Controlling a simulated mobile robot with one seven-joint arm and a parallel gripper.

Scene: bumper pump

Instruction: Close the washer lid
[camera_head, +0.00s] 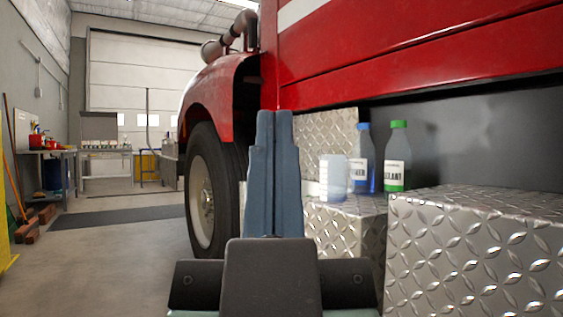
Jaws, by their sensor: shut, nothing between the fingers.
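My gripper (274,114) is upright in the middle of the view, its two blue-grey fingers pressed together with nothing between them. A diamond-plate panel (331,137) stands upright behind and to the right of the fingers, partly hidden by them. It looks like a raised lid, but I cannot tell for sure that it is the washer lid. Below it is a diamond-plate box (334,229), its left part hidden by my gripper. A blue bottle (362,158), its label ending in "SHER", stands on the box. Whether the fingers touch the panel cannot be told.
A larger diamond-plate box (475,250) fills the lower right. The red truck (400,60) overhangs the boxes; its wheel (212,190) is left of my gripper. Open floor (110,260) lies left.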

